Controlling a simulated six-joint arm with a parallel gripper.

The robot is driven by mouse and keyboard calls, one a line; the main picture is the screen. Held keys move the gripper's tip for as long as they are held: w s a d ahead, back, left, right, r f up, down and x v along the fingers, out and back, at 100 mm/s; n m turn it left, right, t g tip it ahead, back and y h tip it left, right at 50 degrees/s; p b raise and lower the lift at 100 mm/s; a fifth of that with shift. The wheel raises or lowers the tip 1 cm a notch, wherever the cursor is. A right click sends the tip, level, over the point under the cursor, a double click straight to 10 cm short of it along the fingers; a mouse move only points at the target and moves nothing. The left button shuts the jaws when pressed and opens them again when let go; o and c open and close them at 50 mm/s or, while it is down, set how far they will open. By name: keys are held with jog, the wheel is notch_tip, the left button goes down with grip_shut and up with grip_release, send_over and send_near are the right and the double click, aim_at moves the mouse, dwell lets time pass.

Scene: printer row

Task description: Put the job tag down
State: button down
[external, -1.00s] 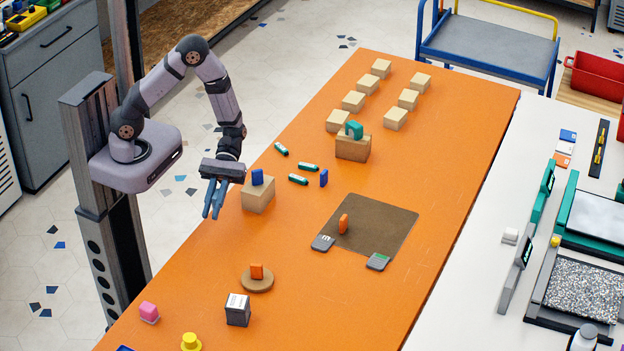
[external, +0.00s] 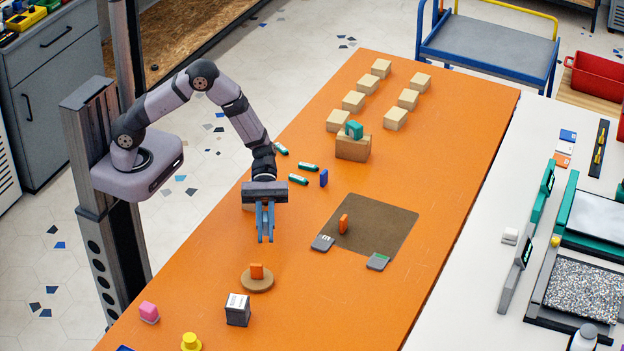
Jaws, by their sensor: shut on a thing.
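My gripper (external: 265,238) points down over the orange table, in front of a cardboard block (external: 248,207) that it mostly hides. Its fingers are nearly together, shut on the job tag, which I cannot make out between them. A round cork-coloured disc (external: 257,285) with an upright orange tag (external: 257,271) lies below the gripper in the picture. A blue tag (external: 324,177) stands behind, to the right.
Green cylinders (external: 298,180) lie behind the gripper. A box with a teal item (external: 354,130) and several tan blocks (external: 353,101) stand farther back. A grey-white cube (external: 237,310), pink block (external: 149,312) and yellow piece (external: 191,342) stand at the front. The table between disc and mat is clear.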

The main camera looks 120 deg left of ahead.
jog(key=w, duration=0.3)
jog(key=w+d+n+t+b, duration=0.1)
jog(key=w, duration=0.2)
jog(key=w+n+t+y, duration=0.1)
jog(key=w, duration=0.2)
jog(key=shift+d+f+b, duration=0.25)
jog(key=shift+f+b, duration=0.05)
jog(key=shift+b, duration=0.05)
jog(key=w+d, duration=0.1)
jog(key=w, duration=0.1)
jog(key=w+d+r+n+t+y+b, duration=0.1)
jog(key=w, duration=0.2)
jog(key=w+d+n+y+b, duration=0.1)
jog(key=w, duration=0.1)
jog(key=shift+w+r+t, duration=0.25)
jog(key=shift+t, duration=0.15)
jog(key=w+d+r+n+t+y+b, duration=0.2)
jog(key=w+d+r+n+y, duration=0.2)
jog(key=w+d, duration=0.4)
jog(key=shift+w+r+b, duration=0.2)
jog(key=shift+w+b, duration=0.1)
jog(key=shift+b, duration=0.1)
jog(key=shift+f+b, duration=0.5)
jog(key=shift+f, duration=4.45)
jog(key=shift+f, duration=0.15)
jog(key=c, duration=1.7)
grip_release()
jog(key=shift+c, duration=0.2)
jog(key=shift+r, duration=0.2)
